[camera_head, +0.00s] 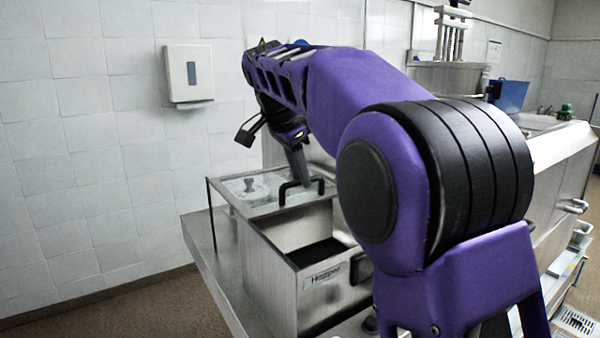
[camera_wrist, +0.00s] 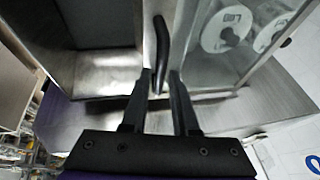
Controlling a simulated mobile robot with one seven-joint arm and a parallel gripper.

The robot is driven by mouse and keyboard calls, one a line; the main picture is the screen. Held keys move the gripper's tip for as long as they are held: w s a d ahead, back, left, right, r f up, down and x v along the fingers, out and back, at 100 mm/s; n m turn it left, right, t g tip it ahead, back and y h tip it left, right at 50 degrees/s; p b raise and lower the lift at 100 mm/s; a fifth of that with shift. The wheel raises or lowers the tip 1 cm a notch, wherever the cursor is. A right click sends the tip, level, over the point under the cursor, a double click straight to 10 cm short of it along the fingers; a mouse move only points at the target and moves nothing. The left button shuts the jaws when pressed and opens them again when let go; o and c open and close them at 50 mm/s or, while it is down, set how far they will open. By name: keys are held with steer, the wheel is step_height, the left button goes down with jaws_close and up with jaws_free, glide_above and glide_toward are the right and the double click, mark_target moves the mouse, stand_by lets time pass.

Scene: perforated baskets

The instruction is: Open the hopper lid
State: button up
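The hopper (camera_head: 270,285) is a steel box with a "Hopper" label on its front and a dark recess behind that front. A black bar handle (camera_head: 300,186) sits at the upper edge, beside the clear-topped compartment. In the wrist view the curved handle (camera_wrist: 161,50) runs down between my two fingers. My gripper (camera_wrist: 160,75) is open, with a fingertip on each side of the handle's near part; firm contact cannot be told. In the head view my gripper (camera_head: 296,170) is at the handle, its fingertips partly unclear. Which metal panel is the lid is not clear.
The clear compartment (camera_wrist: 215,70) holds round white discs, right of the handle in the wrist view. A steel counter (camera_head: 215,270) carries the hopper. The tiled wall with a white dispenser (camera_head: 189,75) is behind. My arm hides the hopper's right side.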

steer(key=shift+o, duration=1.2)
steer(key=shift+r, duration=0.1)
steer(key=v, duration=1.1)
steer(key=shift+s+r, duration=0.25)
steer(key=shift+r, duration=0.05)
steer(key=shift+a, duration=0.1)
